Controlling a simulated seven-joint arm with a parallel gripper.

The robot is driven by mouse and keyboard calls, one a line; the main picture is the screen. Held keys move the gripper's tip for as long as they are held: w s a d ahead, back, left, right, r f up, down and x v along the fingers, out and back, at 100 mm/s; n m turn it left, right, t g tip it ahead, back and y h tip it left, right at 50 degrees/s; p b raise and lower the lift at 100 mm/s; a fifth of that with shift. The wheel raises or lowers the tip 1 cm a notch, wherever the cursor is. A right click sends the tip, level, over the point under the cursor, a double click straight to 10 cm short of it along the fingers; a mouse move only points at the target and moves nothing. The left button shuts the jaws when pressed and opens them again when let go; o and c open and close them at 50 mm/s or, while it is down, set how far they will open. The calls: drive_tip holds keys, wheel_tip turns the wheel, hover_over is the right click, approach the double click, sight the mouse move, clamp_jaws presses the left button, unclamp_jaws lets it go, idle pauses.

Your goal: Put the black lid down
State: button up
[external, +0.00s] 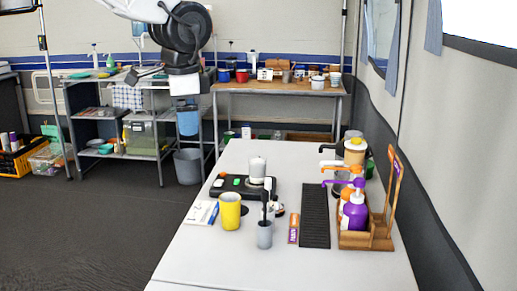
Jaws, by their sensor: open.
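My gripper (184,84) hangs below the dark end of my arm at the upper left, high and well away from the things on the white table. It is open, and I see nothing held in it; its fingers are small and unclear. A small flat dark disc (244,210) lies on the table just right of the yellow mug (229,211); it may be the black lid. Another small dark round thing (279,209) lies right of the grey cup (264,235). I cannot tell which is the lid.
On the white table (195,267) are a black tray (232,193) with a white cylinder (257,170), a black ribbed mat (315,216) and a wooden caddy (366,240) with pump bottles. Brushes stand in the grey cup. The table's front left is clear. Loaded shelves stand behind.

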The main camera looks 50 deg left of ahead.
drive_tip(key=s+d+r+n, duration=0.1)
drive_tip(key=s+d, duration=0.1)
drive_tip(key=s, duration=0.7)
drive_tip(key=s+d+r+n+t, duration=0.1)
drive_tip(key=s+d+n, duration=0.1)
drive_tip(key=s, duration=0.7)
drive_tip(key=s+d+r+n+t+h, duration=0.1)
drive_tip(key=s+d, duration=0.2)
drive_tip(key=s, duration=0.7)
drive_tip(key=shift+r, duration=0.25)
drive_tip(key=shift+w, duration=0.1)
